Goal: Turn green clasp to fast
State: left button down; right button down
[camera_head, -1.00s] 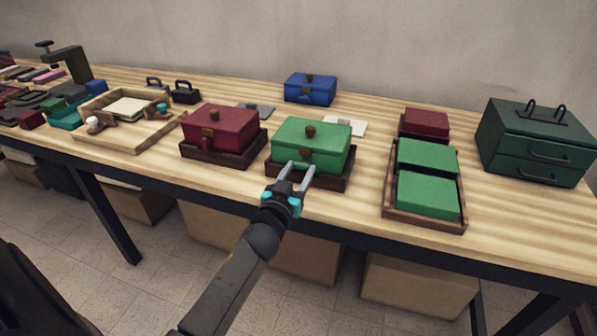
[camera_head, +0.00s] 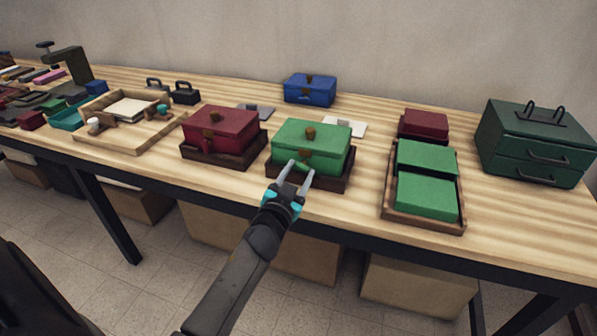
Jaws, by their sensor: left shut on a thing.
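The green box (camera_head: 325,136) sits in a dark wooden tray (camera_head: 343,183) near the table's front edge, its lid down and a brown knob (camera_head: 310,133) on top. My left gripper (camera_head: 299,170) reaches its front face, with fingertips around the place of the small clasp there. It is shut on the clasp, which the fingers mostly hide. I cannot tell from this view which way the clasp is turned. My right gripper is not in view.
A red box (camera_head: 222,126) in a dark tray stands close on the left. A tray of green blocks (camera_head: 424,218) and a dark green drawer chest (camera_head: 533,140) stand to the right. A blue box (camera_head: 310,88) is behind.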

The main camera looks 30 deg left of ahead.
pick_arm(q)
jog(key=m, duration=0.2)
jog(key=shift+m, duration=0.4)
jog(key=m, duration=0.4)
jog(key=shift+m+p, duration=0.3)
jog(key=m, duration=0.3)
jog(key=shift+m, duration=1.4)
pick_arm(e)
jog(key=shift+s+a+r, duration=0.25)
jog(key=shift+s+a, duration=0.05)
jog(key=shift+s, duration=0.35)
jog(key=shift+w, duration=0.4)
pick_arm(q)
jog(key=shift+c, duration=1.4)
grip_release()
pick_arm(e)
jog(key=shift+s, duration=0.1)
